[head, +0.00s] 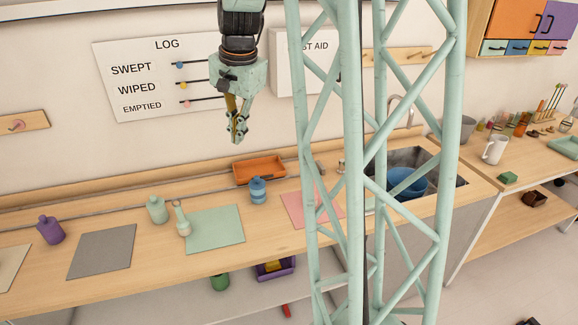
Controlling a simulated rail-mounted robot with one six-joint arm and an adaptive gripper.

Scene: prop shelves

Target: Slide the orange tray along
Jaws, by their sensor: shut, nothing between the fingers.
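The orange tray (259,171) is a shallow rectangular tray at the back of the wooden counter, near the wall. It sits behind a blue bottle (258,190). My gripper (238,138) points down in the air, above and a little left of the tray in the picture. Its fingers are shut and hold nothing. It appears apart from the tray.
A pale green bottle (157,210), a pale pestle-shaped item (182,220) and a purple bottle (50,230) stand on the counter. Green (216,229), grey (102,251) and pink (297,209) mats lie flat. A sink (446,181) with a blue bowl (408,182) is right.

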